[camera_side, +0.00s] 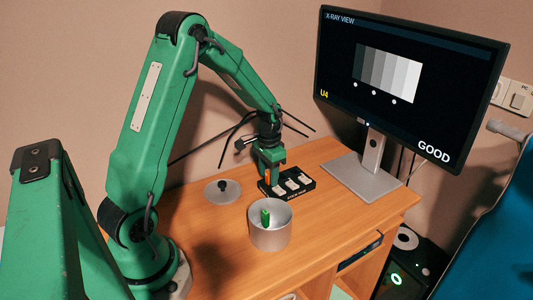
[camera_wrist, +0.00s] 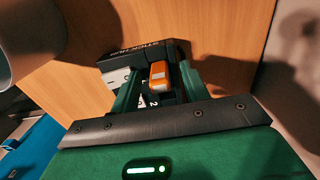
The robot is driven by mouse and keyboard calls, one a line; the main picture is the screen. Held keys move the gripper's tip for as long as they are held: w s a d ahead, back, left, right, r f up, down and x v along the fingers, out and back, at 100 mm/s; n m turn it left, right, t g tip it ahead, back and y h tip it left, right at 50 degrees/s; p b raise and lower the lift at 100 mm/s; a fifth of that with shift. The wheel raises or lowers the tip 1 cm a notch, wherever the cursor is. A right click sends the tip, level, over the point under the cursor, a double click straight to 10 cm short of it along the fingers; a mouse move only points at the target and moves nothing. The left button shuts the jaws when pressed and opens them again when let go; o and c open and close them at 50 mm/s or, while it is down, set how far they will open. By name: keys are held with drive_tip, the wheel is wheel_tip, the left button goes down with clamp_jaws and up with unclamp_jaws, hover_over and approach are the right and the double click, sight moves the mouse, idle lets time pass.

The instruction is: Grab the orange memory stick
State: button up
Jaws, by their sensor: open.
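The orange memory stick (camera_wrist: 158,70) stands in a black rack (camera_wrist: 177,49) with white numbered labels. In the wrist view it shows between the two green fingers of my gripper (camera_wrist: 160,82), with a small gap visible beside it. In the side view my gripper (camera_side: 269,169) points down over the left end of the rack (camera_side: 305,185). A sliver of the orange stick (camera_side: 267,177) shows at the fingers there; the rest is hidden by them. My gripper is open and around the stick.
A silver cup (camera_side: 270,236) holding a green stick (camera_side: 265,217) stands in front of the rack. A round grey lid (camera_side: 222,194) with a black knob lies to the left. A monitor (camera_side: 405,85) reading "GOOD" stands behind right. The front right of the wooden desk (camera_side: 345,225) is clear.

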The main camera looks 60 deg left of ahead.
sight(269, 170)
drive_tip(key=shift+c, duration=0.3)
clamp_jaws()
drive_tip(key=shift+r, duration=0.1)
drive_tip(key=shift+r, duration=0.4)
wheel_tip(269, 170, up, 3)
drive_tip(key=shift+r, duration=0.15)
drive_tip(key=s+d+r, duration=0.2)
drive_tip(key=d+r, duration=0.4)
drive_tip(key=d, duration=0.5)
drive_tip(key=shift+d+r, duration=0.3)
drive_tip(key=shift+r, duration=0.1)
